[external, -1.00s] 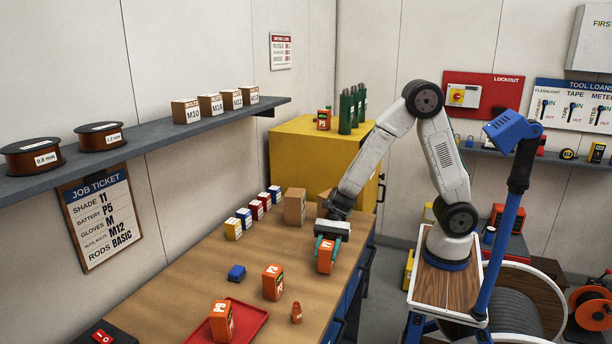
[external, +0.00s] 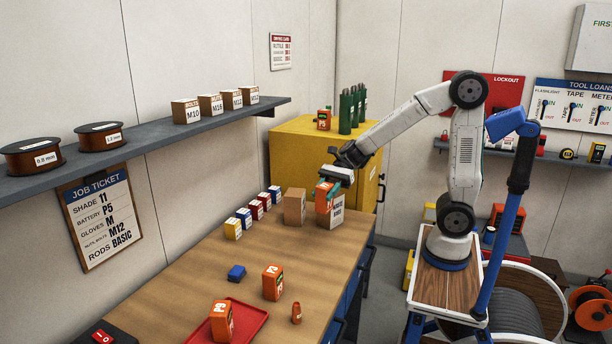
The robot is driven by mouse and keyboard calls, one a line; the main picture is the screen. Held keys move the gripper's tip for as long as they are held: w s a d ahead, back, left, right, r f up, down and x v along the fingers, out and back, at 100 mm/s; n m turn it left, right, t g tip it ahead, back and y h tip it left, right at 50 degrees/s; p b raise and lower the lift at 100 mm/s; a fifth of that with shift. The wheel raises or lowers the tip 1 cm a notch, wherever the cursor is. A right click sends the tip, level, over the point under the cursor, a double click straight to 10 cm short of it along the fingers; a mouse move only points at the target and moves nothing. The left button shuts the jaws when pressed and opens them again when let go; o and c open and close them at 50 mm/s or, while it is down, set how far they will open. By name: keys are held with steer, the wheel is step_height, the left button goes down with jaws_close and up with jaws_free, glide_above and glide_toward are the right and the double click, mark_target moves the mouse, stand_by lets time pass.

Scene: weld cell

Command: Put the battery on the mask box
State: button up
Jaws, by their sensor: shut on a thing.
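My gripper (external: 333,178) is shut on an orange battery (external: 324,197) and holds it upright above the far end of the workbench. The battery overlaps the left part of a box with a printed white face (external: 338,212), which I take as the mask box; its print is too small to read surely. I cannot tell whether the battery touches this box. Other orange batteries stand on the bench (external: 272,283), on the red tray (external: 222,320) and on the yellow cabinet (external: 324,119).
A plain cardboard box (external: 294,207) stands just left of the held battery. Several small coloured boxes (external: 245,217) line the wall side. Green cylinders (external: 346,111) stand on the cabinet. The bench middle is clear.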

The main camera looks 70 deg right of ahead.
steer(key=d+r+m+t+h, duration=0.35)
steer(key=d+m+t, duration=0.3)
steer(key=d, duration=0.75)
glide_above(295, 192)
steer(key=shift+t, duration=0.25)
steer(key=shift+a+f, duration=0.15)
steer(key=shift+f, duration=2.5)
steer(key=shift+f, duration=0.15)
steer(key=o, duration=1.2)
